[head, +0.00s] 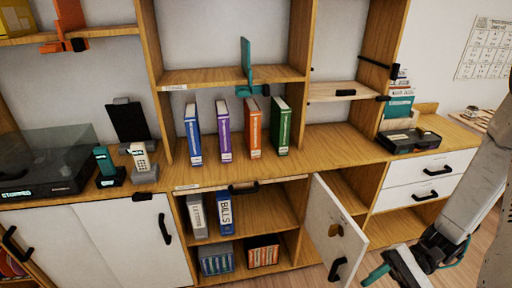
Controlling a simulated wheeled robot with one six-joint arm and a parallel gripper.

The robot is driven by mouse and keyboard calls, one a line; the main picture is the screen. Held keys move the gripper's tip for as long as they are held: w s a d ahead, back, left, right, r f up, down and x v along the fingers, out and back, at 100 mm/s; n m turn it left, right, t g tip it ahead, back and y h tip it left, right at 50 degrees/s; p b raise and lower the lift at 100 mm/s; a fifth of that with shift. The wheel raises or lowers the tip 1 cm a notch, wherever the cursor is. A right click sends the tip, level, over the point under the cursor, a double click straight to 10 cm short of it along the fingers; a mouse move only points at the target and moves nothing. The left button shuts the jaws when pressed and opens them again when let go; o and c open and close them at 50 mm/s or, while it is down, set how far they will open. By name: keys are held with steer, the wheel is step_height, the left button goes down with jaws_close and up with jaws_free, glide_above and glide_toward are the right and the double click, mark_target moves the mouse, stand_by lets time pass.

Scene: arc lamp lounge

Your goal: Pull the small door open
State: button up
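The small white door (325,218) is in the lower cabinet, right of the binder shelves. It stands swung out at an angle, and the compartment to its right shows open. Its black bar handle (337,270) is low on the door's face. My gripper (378,274), with teal tips, is at the bottom right, just right of the door's outer edge and apart from the handle in the picture. I see nothing held in it. Its fingers are partly hidden or out of frame, so I cannot tell how wide they stand.
White sliding doors (95,245) are at the lower left. Two white drawers (430,180) with black handles are on the right. Several books (254,128) stand on the counter, with binders (225,216) below. A black tray (408,141) sits on the right counter. Some wooden floor (482,235) shows.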

steer(key=s+r+n+t+h, duration=0.3)
steer(key=r+n+t+h, duration=0.3)
steer(key=r+h, duration=0.8)
step_height(320, 180, up, 10)
steer(key=shift+s+f+n+t, duration=0.15)
steer(key=shift+n+t, duration=0.25)
steer(key=shift+t, duration=0.3)
steer(key=shift+s+a+r, duration=0.1)
steer(key=shift+r, duration=0.25)
steer(key=shift+c, duration=1.2)
steer(key=shift+a, duration=0.15)
jaws_close()
